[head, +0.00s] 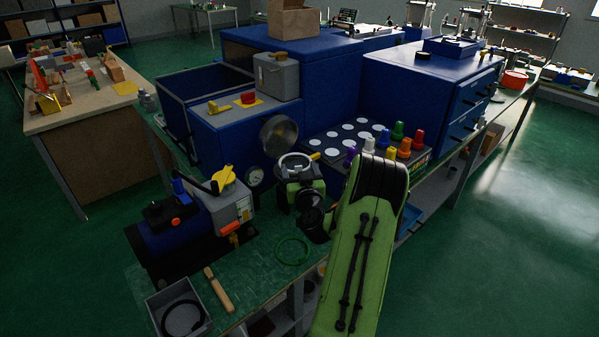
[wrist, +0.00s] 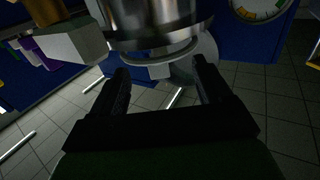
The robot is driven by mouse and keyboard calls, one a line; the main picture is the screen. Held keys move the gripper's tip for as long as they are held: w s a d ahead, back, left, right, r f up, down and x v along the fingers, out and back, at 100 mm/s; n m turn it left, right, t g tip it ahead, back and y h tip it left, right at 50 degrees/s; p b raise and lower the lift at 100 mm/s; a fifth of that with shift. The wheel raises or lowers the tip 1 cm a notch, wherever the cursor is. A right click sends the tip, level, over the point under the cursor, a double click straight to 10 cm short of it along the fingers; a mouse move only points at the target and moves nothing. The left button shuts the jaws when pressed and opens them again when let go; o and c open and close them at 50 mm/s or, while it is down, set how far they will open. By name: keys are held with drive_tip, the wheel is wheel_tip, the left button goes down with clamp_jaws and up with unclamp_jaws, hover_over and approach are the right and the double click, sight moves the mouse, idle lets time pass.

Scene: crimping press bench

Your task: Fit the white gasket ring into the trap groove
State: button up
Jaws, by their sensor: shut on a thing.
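The white gasket ring (head: 295,160) shows as a pale loop at the end of my gripper, near the front of the blue machine. My gripper (wrist: 162,74) is shut on it; a pale curved rim with a small tab (wrist: 160,72) shows between the fingers. A round metal body (wrist: 155,28), which looks like the trap, is just beyond the fingers in the wrist view. In the head view a round metal cup (head: 279,134) sits just behind the ring. The groove is hidden, and I cannot tell whether ring and metal touch.
A dial gauge (head: 255,177) is close left of my gripper. Coloured cones (head: 398,130) stand to the right. A green ring (head: 291,251) lies on the bench in front. A grey tray (head: 153,312) holds a black ring (head: 183,318). A wood-handled tool (head: 218,289) lies beside it.

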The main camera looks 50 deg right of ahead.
drive_tip(key=shift+f+b, duration=0.95)
drive_tip(key=shift+b, duration=0.2)
idle(0.4)
drive_tip(key=o, duration=1)
drive_tip(key=shift+c, duration=0.2)
drive_tip(key=shift+f, duration=0.1)
